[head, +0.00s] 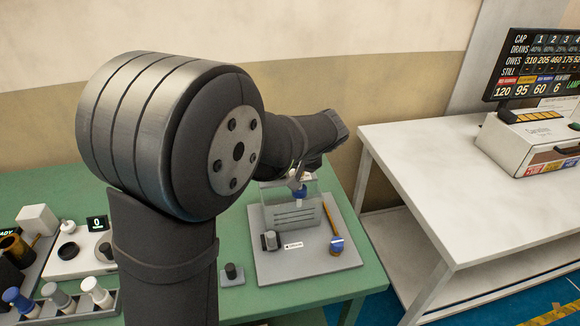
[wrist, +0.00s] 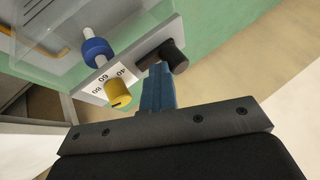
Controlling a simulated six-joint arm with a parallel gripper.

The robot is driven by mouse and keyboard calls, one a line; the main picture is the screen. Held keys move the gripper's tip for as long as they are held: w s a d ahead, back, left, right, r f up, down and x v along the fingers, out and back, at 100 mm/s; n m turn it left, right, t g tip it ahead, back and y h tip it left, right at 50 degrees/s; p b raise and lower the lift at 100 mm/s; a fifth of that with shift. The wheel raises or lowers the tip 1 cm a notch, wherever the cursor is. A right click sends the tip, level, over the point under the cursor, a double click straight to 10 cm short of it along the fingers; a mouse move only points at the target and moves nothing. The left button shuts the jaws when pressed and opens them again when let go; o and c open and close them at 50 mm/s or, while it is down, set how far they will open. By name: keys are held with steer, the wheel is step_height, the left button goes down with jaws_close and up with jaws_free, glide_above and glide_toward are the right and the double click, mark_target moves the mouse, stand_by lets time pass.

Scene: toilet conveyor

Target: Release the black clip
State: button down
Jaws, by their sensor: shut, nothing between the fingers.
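My gripper (wrist: 157,88) has blue fingers, which are closed together in the wrist view with nothing seen between them. A black, rounded piece (wrist: 174,56), which looks like the black clip, sits at the end of a pale labelled strip. The fingertips are right beside it; I cannot tell whether they touch it. In the head view my gripper (head: 297,178) is over the back of the clear-walled unit on the grey base plate (head: 310,268), and the clip cannot be made out there.
A small black knob (head: 231,272) stands on the green bench. A white table (head: 440,170) with a box (head: 520,145) is at the right.

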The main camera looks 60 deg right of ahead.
steer(key=shift+w+a, duration=0.1)
steer(key=d+v, duration=0.1)
steer(key=v, duration=0.9)
steer(key=shift+a, duration=0.35)
step_height(320, 180, down, 6)
steer(key=w+d, duration=0.2)
steer(key=w, duration=0.1)
steer(key=v, duration=0.7)
steer(key=shift+s+d+r, duration=0.15)
steer(key=shift+s+d, duration=0.15)
